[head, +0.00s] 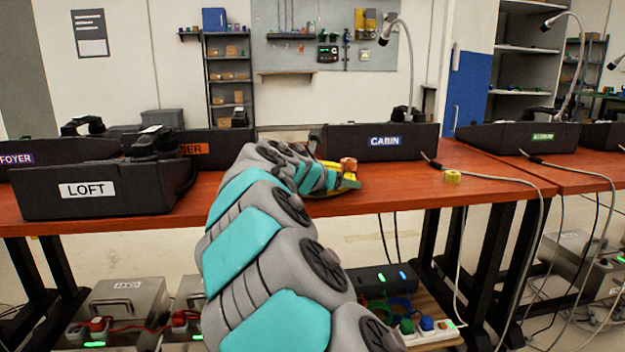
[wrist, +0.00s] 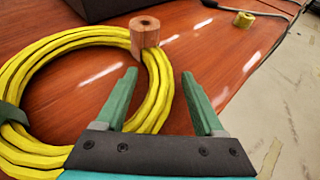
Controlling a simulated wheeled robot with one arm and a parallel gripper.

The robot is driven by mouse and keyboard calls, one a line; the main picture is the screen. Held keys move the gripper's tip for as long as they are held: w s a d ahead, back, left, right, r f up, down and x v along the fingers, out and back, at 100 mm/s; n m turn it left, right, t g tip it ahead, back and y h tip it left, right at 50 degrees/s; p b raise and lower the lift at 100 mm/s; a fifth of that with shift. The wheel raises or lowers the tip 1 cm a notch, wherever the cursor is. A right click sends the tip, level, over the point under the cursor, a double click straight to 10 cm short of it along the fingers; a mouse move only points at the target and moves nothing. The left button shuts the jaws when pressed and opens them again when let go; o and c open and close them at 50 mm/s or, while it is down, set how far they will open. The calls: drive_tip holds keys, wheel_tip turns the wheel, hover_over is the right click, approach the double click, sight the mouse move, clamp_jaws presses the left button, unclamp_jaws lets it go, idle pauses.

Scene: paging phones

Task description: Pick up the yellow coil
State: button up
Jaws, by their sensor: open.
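The yellow coil (wrist: 55,48) lies on the wooden table in the wrist view, a large ring of several strands filling the left half. In the head view only part of the coil (head: 349,183) shows past my arm. My gripper (wrist: 159,74) is open, with its green fingers apart. The right side of the coil passes between the fingers in the wrist view; I cannot tell whether they touch it or how high they are. A brown cylinder with a hole (wrist: 145,34) is at the coil's far right edge. It also shows in the head view (head: 348,165).
A small yellow roll (wrist: 243,19) lies farther right, near the table edge and a grey cable. Black phone boxes, including the CABIN one (head: 384,142) and the LOFT one (head: 90,190), stand on the table (head: 400,182). Bare tabletop lies right of the coil.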

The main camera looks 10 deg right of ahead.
drive_tip(key=shift+w+d+f, duration=0.25)
drive_tip(key=shift+w+d, duration=0.1)
drive_tip(key=shift+w, duration=0.05)
drive_tip(key=shift+f, duration=0.1)
clamp_jaws()
drive_tip(key=shift+d, duration=0.1)
idle(0.4)
